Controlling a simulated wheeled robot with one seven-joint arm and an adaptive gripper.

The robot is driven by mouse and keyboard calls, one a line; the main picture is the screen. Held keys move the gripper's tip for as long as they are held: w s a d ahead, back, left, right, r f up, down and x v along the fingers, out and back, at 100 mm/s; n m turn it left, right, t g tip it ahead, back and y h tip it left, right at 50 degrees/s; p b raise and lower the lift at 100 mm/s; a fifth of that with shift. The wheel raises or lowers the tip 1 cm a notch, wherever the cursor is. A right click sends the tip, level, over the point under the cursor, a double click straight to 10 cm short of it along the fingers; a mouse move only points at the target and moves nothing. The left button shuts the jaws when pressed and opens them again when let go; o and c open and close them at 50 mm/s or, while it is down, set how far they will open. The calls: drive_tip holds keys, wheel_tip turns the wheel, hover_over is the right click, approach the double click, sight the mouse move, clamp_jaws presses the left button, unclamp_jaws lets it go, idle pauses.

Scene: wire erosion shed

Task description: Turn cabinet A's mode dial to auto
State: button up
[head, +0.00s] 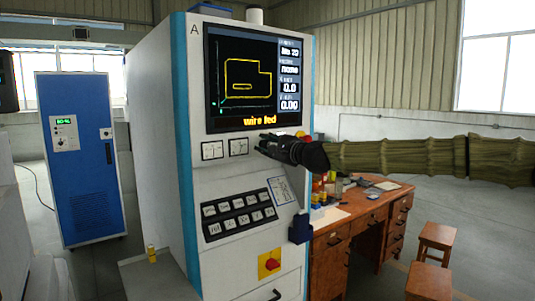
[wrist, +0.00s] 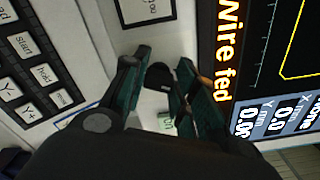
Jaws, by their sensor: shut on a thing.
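Cabinet A (head: 158,140) is a tall white and blue machine with an "A" at its top left and a screen (head: 240,80) reading "wire fed". My gripper (head: 264,144) reaches in from the right to the panel just below the screen. In the wrist view, the dark green fingers of my gripper (wrist: 166,85) stand on either side of a small black knob (wrist: 158,78), which appears to be the mode dial, and are shut on it. The fingers cover part of it, and its pointer and position marks cannot be read. In the head view my gripper hides the dial.
Below are a black button keypad (head: 238,220) and a red switch on a yellow plate (head: 269,264). A blue cabinet (head: 85,155) stands left. A wooden desk (head: 340,232) and stools (head: 434,245) stand right.

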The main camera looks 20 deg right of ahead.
drive_tip(key=n+b, duration=0.3)
drive_tip(key=n, duration=0.2)
drive_tip(key=shift+f, duration=0.15)
drive_tip(key=shift+n, duration=0.3)
idle(0.3)
drive_tip(key=o, duration=1)
drive_tip(key=v, duration=1.2)
